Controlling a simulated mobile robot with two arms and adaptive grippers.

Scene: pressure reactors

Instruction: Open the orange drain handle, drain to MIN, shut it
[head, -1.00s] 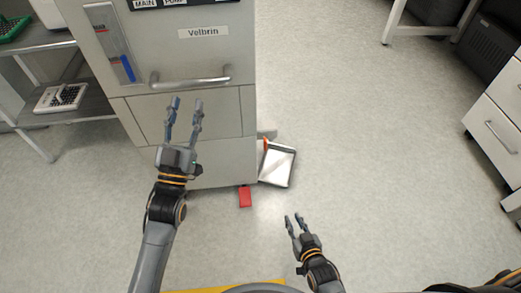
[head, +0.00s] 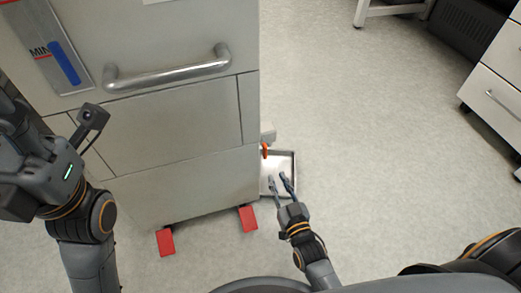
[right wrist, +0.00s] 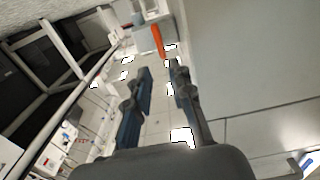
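The orange drain handle (head: 264,151) sticks out low at the right side of the grey cabinet (head: 190,185); in the right wrist view it hangs down (right wrist: 158,41) beyond my fingertips. My right gripper (head: 278,178) is open and empty, just in front of the handle and over the metal tray (head: 294,163), apart from the handle. The level gauge (head: 47,40) has a blue column (head: 64,62) whose top is close to the red MIN mark; I cannot tell the exact level. My left gripper (head: 30,165) is raised at the left edge, its fingers not clearly shown.
The cabinet has a metal bar handle (head: 168,72) on its front and red feet (head: 248,218) at the floor. A white drawer unit (head: 495,80) stands at the far right. The floor between is clear.

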